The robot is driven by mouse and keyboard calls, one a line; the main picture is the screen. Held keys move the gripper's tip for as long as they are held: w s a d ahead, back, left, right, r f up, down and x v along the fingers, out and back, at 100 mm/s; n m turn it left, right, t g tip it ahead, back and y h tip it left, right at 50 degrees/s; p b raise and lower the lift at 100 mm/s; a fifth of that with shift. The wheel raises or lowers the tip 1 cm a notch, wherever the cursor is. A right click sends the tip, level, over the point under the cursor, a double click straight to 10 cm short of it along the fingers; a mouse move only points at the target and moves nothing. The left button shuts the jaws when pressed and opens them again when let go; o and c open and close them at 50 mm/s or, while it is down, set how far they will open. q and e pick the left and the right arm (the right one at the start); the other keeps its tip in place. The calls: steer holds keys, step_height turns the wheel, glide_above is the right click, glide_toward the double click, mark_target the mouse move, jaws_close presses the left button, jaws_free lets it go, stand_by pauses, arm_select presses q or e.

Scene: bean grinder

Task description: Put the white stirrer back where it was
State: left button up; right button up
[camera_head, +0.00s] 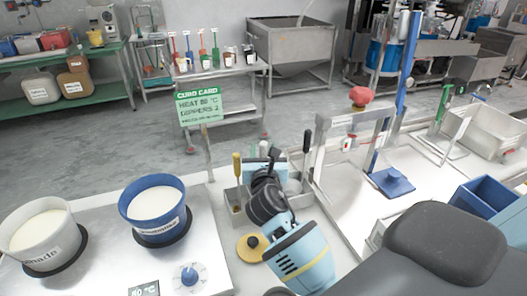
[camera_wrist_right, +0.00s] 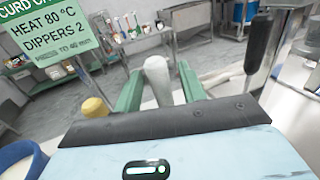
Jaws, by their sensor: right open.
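In the right wrist view, a white rounded rod end (camera_wrist_right: 157,72), which looks like the stirrer's handle, stands upright between the two green fingers of my right gripper (camera_wrist_right: 160,92). The fingers are apart, with a gap on both sides of the rod. Its lower part is hidden behind the gripper body. In the head view my right gripper (camera_head: 264,158) is above a grey metal holder (camera_head: 232,196), and the wrist hides much of it. My left gripper is not in view.
A yellow handle (camera_head: 237,166) and a black handle (camera_head: 307,140) rise beside the gripper. A blue bucket (camera_head: 146,229) and a white bucket (camera_head: 38,258) of white liquid stand left. A green sign (camera_head: 201,106) stands behind. A metal frame (camera_head: 320,150) stands right.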

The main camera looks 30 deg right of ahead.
steer(key=shift+r, duration=0.2)
steer(key=v, duration=1.2)
steer(key=shift+f, duration=0.15)
